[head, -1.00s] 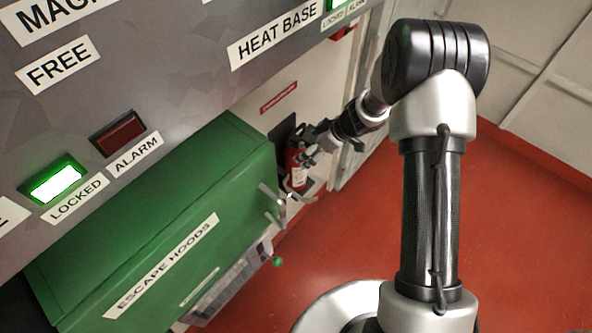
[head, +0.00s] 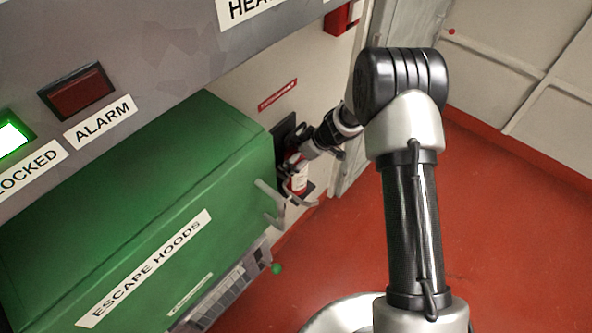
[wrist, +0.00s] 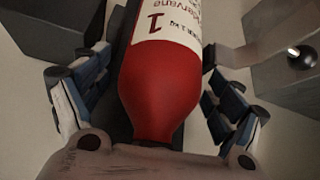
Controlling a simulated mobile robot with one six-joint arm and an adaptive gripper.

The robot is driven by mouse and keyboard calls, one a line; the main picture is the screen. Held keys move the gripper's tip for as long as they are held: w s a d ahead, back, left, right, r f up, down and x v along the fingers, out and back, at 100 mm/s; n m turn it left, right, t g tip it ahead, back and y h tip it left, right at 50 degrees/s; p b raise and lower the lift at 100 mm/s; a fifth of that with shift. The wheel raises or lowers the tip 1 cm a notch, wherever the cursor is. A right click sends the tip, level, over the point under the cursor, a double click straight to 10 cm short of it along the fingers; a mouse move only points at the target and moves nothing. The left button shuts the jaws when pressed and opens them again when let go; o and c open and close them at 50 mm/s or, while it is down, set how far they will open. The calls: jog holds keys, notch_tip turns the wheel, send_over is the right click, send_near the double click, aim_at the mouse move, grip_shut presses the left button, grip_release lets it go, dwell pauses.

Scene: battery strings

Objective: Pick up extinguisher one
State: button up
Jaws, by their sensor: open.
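Extinguisher one (wrist: 165,90) is a red cylinder with a white label that carries a "1". In the wrist view it fills the middle, between the two fingers of my gripper (wrist: 160,115). The fingers are open, one on each side, with gaps between them and the red body. In the head view the extinguisher (head: 298,181) is small and partly hidden by my gripper (head: 293,163). It stands against a dark backing on the wall, beside the green cabinet.
The green escape hoods cabinet (head: 130,210) stands close on the left, with a grey handle (head: 268,198) sticking out near the extinguisher. A red box (head: 342,18) is on the wall above. The red floor (head: 520,240) to the right is clear.

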grip_shut()
jog(key=shift+w+r, duration=0.15)
dwell(1.0)
